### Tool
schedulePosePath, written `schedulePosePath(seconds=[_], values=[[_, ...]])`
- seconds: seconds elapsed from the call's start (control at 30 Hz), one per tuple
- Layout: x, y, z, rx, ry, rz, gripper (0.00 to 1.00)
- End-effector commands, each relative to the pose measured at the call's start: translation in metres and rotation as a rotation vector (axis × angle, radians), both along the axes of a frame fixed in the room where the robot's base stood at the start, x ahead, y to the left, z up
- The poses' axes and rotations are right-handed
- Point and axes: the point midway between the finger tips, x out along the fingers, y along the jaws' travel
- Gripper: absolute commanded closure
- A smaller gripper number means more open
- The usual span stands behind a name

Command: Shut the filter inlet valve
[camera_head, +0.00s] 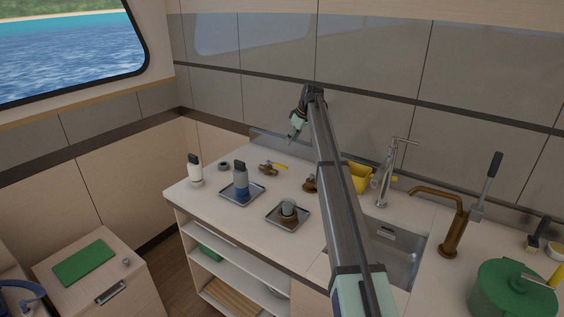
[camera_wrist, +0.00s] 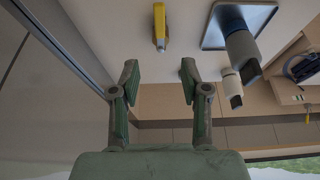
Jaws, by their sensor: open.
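A brass valve (camera_head: 267,169) with a yellow lever (camera_head: 279,166) stands on the counter near the back wall. The lever lies roughly level and points right in the head view. In the wrist view the yellow lever (camera_wrist: 160,22) shows at the top, beyond the gap between my fingertips and apart from them. My gripper (camera_head: 294,137) is open and empty, held above the counter's back edge, up and to the right of the valve. In the wrist view my gripper (camera_wrist: 159,80) has its two fingers spread wide.
A bottle with a blue base (camera_head: 241,182) stands on a tray (camera_head: 230,197). A white bottle (camera_head: 195,172) stands left of it. A second tray (camera_head: 273,217) holds a brown-based part (camera_head: 289,211). Another brass fitting (camera_head: 310,185) is partly hidden by my arm. A sink (camera_head: 399,262) and tap (camera_head: 386,178) lie right.

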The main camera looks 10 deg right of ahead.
Motion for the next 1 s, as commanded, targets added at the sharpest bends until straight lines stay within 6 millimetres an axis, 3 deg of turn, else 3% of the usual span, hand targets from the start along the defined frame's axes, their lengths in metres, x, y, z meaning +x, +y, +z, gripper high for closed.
schedulePosePath(seconds=[0.6,0.8,1.0], values=[[0.031,0.033,-0.107,-0.001,0.001,0.0,0.54],[0.037,0.039,-0.128,-0.001,-0.001,0.0,0.54],[0.039,0.041,-0.136,-0.001,-0.001,0.0,0.54]])
